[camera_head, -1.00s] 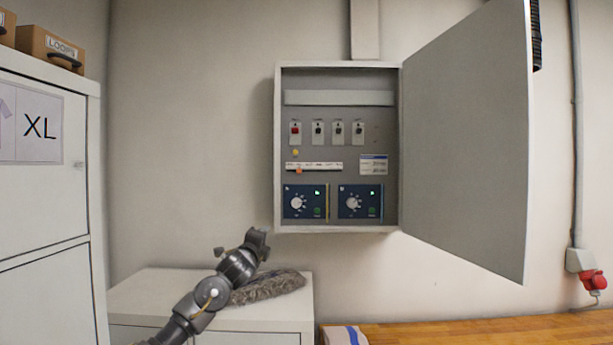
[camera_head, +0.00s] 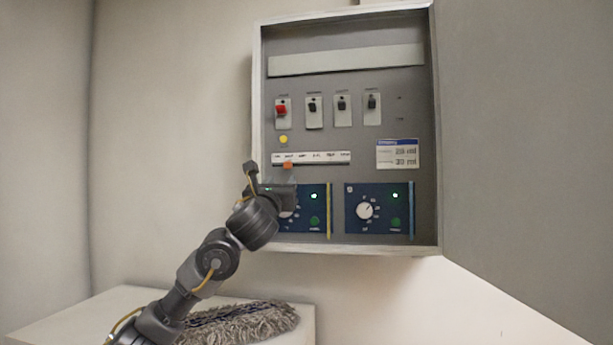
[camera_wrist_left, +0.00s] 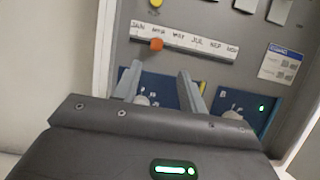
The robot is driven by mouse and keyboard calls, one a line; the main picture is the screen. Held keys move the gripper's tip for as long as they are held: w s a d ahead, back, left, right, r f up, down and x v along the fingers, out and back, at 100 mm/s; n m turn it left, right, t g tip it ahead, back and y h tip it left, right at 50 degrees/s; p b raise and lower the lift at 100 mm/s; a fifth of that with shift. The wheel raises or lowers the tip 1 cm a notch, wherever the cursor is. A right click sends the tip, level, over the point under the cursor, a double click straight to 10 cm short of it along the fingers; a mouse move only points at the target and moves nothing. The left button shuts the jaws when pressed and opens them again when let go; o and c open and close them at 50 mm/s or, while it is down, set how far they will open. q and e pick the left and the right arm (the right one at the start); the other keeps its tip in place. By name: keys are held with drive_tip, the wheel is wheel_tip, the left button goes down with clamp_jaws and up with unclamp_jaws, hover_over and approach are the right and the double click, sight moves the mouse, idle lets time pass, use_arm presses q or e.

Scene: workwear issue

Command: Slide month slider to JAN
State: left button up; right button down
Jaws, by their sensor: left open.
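The month slider is a white label strip (camera_head: 325,158) with an orange knob (camera_head: 287,165) at its lower edge, inside the open wall cabinet. In the left wrist view the strip (camera_wrist_left: 200,46) reads JAN at its left end, and the orange knob (camera_wrist_left: 157,44) sits by the second label, which looks like MAR. My left gripper (camera_head: 268,178) is open and empty, just below and left of the knob in the head view. In the left wrist view its two fingers (camera_wrist_left: 159,75) point toward the strip, with the knob above the gap and apart from them. My right gripper is not in view.
Several switches (camera_head: 313,110) and a yellow button (camera_head: 283,139) are above the strip. Two blue dial panels (camera_head: 380,208) are below, the left one partly hidden by my gripper. The cabinet door (camera_head: 530,150) stands open at right. A grey mop head (camera_head: 245,322) lies on a white cabinet below.

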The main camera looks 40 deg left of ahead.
sight(286, 164)
use_arm(q)
drive_tip(key=p+x, duration=0.2)
drive_tip(key=x, duration=0.1)
drive_tip(key=p+x, duration=0.1)
drive_tip(key=x, duration=0.2)
drive_tip(key=shift+s+r+p, duration=0.1)
drive_tip(key=shift+r+p, duration=0.25)
drive_tip(key=shift+r, duration=0.05)
drive_tip(key=shift+p+x, duration=0.65)
drive_tip(key=shift+x, duration=0.45)
drive_tip(key=shift+s+a+r, duration=0.2)
drive_tip(key=shift+a+r, duration=0.2)
drive_tip(key=shift+w+a+f+p, duration=0.15)
drive_tip(key=shift+w+p, duration=0.2)
drive_tip(key=shift+w, duration=0.35)
drive_tip(key=shift+s, duration=0.3)
drive_tip(key=c, duration=0.4)
clamp_jaws()
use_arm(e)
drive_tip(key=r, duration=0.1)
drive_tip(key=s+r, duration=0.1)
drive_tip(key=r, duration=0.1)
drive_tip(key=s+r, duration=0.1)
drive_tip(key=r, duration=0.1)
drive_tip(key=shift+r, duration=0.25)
